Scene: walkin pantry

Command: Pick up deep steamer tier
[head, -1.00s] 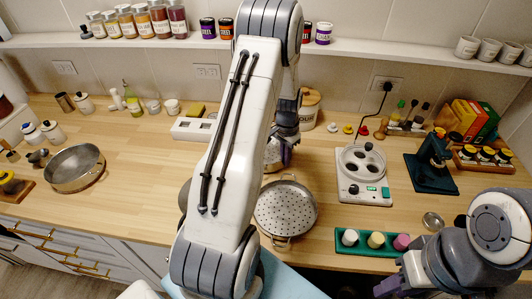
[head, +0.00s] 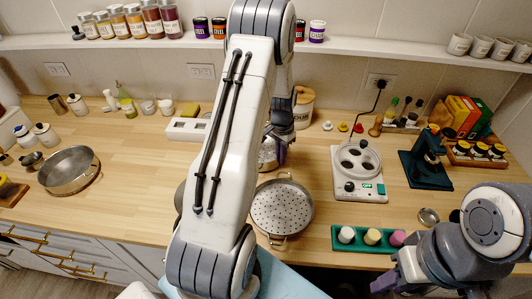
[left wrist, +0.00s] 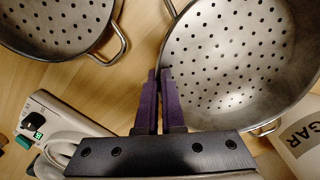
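The deep steamer tier, a metal pan with a perforated bottom, shows large in the left wrist view (left wrist: 235,60). In the head view only a part of it (head: 267,156) shows behind my left arm. My left gripper (left wrist: 159,75) has its purple fingers close together, one on each side of the tier's rim, with only a thin gap between them; it looks shut on the wall. In the head view it is partly behind my arm (head: 281,150). A second perforated pan with loop handles (head: 283,207) stands nearer on the counter. My right gripper (head: 385,284) is low at the right, its fingers hardly visible.
A white appliance with round openings (head: 358,172) stands right of the pans. A green tray (head: 362,238) with colored pieces lies in front of it. A round sieve-like pan (head: 69,170) is at the left. A canister (head: 304,106) stands close behind.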

